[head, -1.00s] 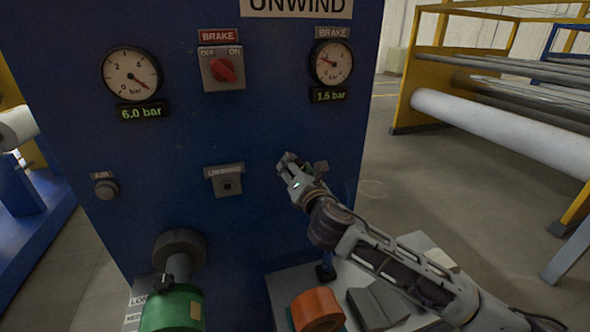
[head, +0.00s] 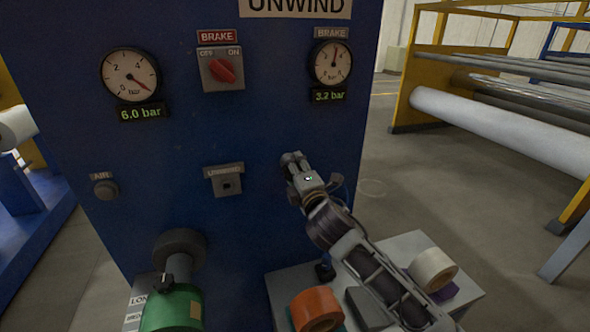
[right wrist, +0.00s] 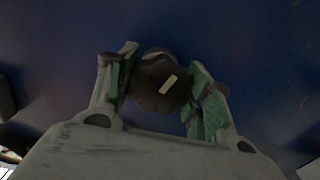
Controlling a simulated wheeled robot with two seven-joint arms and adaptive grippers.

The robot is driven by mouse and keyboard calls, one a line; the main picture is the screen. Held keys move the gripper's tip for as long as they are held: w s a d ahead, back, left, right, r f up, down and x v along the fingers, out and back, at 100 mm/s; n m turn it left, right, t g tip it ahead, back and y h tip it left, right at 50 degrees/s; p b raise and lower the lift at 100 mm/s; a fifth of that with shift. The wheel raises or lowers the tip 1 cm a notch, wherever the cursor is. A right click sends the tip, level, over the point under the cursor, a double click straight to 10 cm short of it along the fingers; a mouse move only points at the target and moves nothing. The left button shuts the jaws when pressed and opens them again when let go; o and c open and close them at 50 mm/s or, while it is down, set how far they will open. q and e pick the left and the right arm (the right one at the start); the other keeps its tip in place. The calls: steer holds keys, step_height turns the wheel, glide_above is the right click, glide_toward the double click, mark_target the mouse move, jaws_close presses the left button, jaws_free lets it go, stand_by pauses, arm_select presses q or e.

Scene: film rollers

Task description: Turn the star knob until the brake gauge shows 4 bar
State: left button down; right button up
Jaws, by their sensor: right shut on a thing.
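The brake gauge (head: 332,63) is at the upper right of the blue panel (head: 260,125). Its display (head: 328,96) reads 3.2 bar and its red needle points about straight up. The dark star knob (right wrist: 160,80) with a pale mark shows in the right wrist view, between the green-padded fingers. My right gripper (right wrist: 165,88) is shut on it, against the panel. In the head view my right gripper (head: 292,160) hides the knob. My left gripper is not in view.
A second gauge (head: 130,76) reads 6.0 bar. A red brake switch (head: 222,70) sits between the gauges. Below are an air button (head: 105,190) and an unwind switch (head: 227,182).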

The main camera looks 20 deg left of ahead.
steer(key=shift+m, duration=0.4)
steer(key=o, duration=1)
steer(key=shift+w, duration=0.1)
steer(key=shift+s+d, duration=0.15)
steer(key=shift+s, duration=0.1)
steer(key=shift+v, duration=5.75)
